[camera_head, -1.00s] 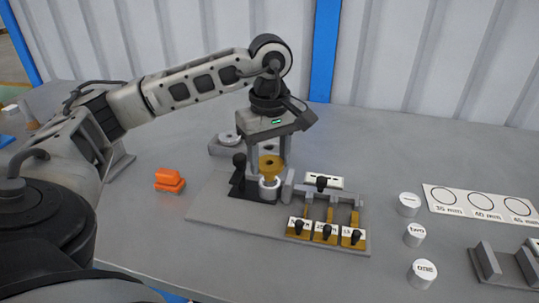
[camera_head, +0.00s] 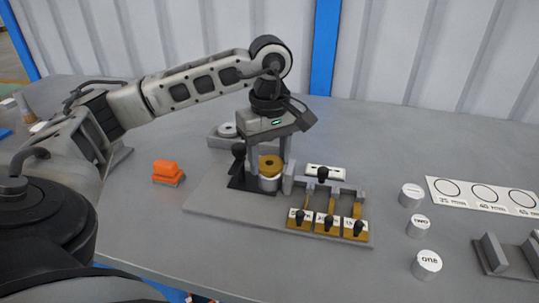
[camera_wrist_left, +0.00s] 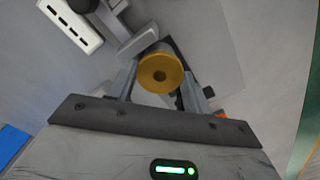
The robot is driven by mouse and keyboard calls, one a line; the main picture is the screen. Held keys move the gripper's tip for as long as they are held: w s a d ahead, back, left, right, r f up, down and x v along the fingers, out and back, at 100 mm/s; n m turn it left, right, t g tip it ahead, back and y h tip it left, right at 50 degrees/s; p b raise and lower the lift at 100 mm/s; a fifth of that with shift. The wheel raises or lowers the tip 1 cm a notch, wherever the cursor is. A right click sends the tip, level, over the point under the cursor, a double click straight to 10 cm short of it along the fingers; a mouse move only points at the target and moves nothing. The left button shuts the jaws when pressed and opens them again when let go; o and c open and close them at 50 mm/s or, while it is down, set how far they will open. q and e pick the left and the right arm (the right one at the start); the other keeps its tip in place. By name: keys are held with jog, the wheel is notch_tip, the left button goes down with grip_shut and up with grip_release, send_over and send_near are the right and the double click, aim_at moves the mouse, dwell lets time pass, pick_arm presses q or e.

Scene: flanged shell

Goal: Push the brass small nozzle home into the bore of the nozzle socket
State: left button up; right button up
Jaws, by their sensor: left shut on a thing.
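The brass small nozzle (camera_head: 270,161) is a gold round flange with a centre hole. It sits directly over the grey nozzle socket (camera_head: 269,183) on the black base, with no clear gap between them in the head view. The bore is hidden under the flange, so the depth of the nozzle in it cannot be seen. My left gripper (camera_head: 270,166) points down with its fingers shut on either side of the nozzle. In the left wrist view the nozzle (camera_wrist_left: 161,71) shows between the fingers. My right gripper is not in view.
A black-knobbed clamp (camera_head: 238,158) stands close left of the socket. A fixture with labelled yellow blocks (camera_head: 327,224) is to the right on the same plate. An orange block (camera_head: 167,172) lies left. White labelled cylinders (camera_head: 427,264) stand at right.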

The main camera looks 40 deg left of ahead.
pick_arm(q)
jog(key=shift+f+b, duration=0.45)
jog(key=shift+f, duration=0.1)
jog(key=o, duration=1.1)
jog(key=shift+o, duration=0.6)
jog(key=shift+r, duration=0.15)
